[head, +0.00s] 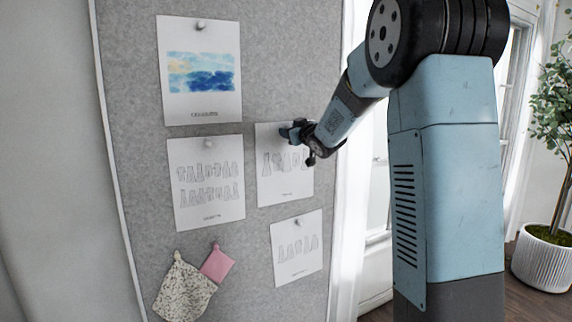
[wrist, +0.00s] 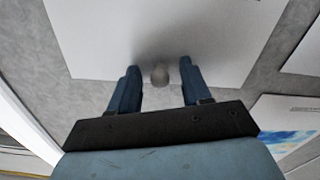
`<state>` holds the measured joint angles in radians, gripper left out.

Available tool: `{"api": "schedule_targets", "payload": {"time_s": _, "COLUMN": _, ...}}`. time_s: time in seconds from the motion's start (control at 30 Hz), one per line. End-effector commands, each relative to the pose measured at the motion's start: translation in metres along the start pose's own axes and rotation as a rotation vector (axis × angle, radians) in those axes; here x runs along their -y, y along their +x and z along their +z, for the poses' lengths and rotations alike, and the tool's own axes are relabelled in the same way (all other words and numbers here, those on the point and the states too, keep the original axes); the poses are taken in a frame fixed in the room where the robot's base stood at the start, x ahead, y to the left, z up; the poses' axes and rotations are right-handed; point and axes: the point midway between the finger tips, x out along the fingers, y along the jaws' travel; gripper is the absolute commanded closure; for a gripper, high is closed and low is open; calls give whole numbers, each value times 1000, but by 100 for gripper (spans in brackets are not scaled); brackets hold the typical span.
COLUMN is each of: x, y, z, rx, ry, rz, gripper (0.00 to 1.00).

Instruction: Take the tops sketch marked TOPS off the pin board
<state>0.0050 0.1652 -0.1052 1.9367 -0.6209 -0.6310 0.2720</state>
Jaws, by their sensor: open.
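A white sketch sheet (head: 283,178) with several grey drawn figures hangs on the grey pin board (head: 262,60), right of its middle. Its caption is too small to read, so I cannot confirm the word TOPS. My gripper (head: 298,146) is at the sheet's top edge and covers its upper right part. In the wrist view, my gripper (wrist: 158,80) is open, one finger on each side of a grey pin (wrist: 160,74). The pin sits at the edge of the white sheet (wrist: 150,35). Whether the fingers touch the pin is unclear.
Other pinned sheets surround it: a watercolour (head: 199,104) above left, a sketch (head: 206,207) left, and a smaller sketch (head: 297,262) below. Fabric swatches, one speckled (head: 184,290) and one pink (head: 217,263), hang lower left. A potted plant (head: 545,262) stands far right.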

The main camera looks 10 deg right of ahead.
Motion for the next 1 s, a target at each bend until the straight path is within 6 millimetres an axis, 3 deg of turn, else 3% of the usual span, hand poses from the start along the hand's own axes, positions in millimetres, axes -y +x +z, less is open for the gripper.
{"api": "schedule_targets", "payload": {"time_s": 0.27, "x": 0, "y": 2, "z": 0, "rx": 0, "ry": 0, "rz": 1, "gripper": 53}}
{"api": "schedule_targets", "payload": {"time_s": 0.73, "x": -1, "y": 2, "z": 0, "rx": 0, "ry": 0, "rz": 1, "gripper": 98}}
{"api": "schedule_targets", "payload": {"time_s": 1.0, "x": -1, "y": 2, "z": 0, "rx": 0, "ry": 0, "rz": 0, "gripper": 100}}
